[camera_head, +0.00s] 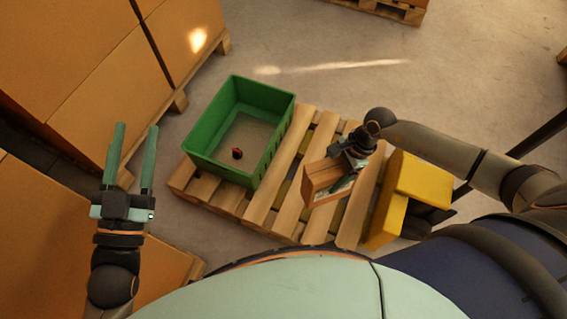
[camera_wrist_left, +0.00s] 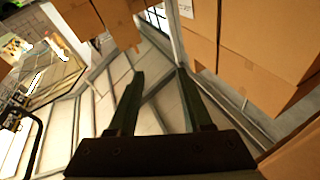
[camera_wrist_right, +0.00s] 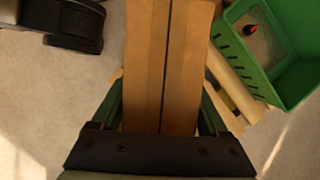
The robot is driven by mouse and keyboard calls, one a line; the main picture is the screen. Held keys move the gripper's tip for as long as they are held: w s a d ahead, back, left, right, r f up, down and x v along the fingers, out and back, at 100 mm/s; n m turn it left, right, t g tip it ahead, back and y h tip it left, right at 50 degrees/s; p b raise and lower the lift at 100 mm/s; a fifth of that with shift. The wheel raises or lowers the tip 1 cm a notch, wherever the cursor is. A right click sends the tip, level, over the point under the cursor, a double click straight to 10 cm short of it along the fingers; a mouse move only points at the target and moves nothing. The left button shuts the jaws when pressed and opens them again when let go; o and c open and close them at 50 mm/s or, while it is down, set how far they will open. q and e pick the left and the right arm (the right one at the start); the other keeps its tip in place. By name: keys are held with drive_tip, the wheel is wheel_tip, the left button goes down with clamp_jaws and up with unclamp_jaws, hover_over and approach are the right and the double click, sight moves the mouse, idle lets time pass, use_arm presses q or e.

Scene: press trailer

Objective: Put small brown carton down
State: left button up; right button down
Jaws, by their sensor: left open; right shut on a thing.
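The small brown carton (camera_head: 324,180) is held by my right gripper (camera_head: 346,163) over the right part of the wooden pallet (camera_head: 262,205). In the right wrist view the carton (camera_wrist_right: 166,60) fills the middle, with a dark seam along its top, and the fingers of my right gripper (camera_wrist_right: 165,115) lie on both its sides. Whether the carton touches the pallet is hard to tell. My left gripper (camera_head: 132,160) is open and empty at the left, away from the pallet. Its two spread fingers also show in the left wrist view (camera_wrist_left: 158,100).
A green crate (camera_head: 195,155) with a small red and black thing (camera_head: 237,153) inside stands on the pallet's left part. Yellow blocks (camera_head: 423,178) are at the pallet's right. Large stacked cartons (camera_head: 80,60) stand at the left. Bare pallet slats lie between crate and carton.

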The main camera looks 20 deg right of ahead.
drive_tip(key=d+f+m+t+b, duration=0.1)
drive_tip(key=d+f+m+b, duration=0.1)
drive_tip(key=f, duration=0.3)
drive_tip(key=d+f+m+t+b, duration=0.1)
drive_tip(key=f+m+b, duration=0.2)
drive_tip(key=f+b, duration=0.1)
drive_tip(key=d+f+m+t+h+b, duration=0.1)
drive_tip(key=d+f+m+b, duration=0.1)
drive_tip(key=f, duration=0.3)
drive_tip(key=shift+s+d+f+m+b, duration=0.15)
drive_tip(key=shift+d+f+m+b, duration=0.2)
drive_tip(key=shift+m+b, duration=0.25)
use_arm(q)
drive_tip(key=s+d+r+m+t+h, duration=0.2)
drive_tip(key=s+r+m+h, duration=0.35)
drive_tip(key=s+h, duration=0.2)
wheel_tip(320, 180, down, 7)
drive_tip(key=w+b, duration=0.1)
drive_tip(key=b, duration=0.5)
drive_tip(key=shift+d, duration=0.2)
use_arm(e)
wheel_tip(320, 180, down, 11)
drive_tip(key=shift+d+r+m, duration=0.2)
drive_tip(key=shift+d+m, duration=0.05)
drive_tip(key=shift+m, duration=0.05)
use_arm(q)
drive_tip(key=shift+f+h, duration=0.1)
drive_tip(key=shift+h, duration=0.15)
use_arm(e)
drive_tip(key=shift+f, duration=0.15)
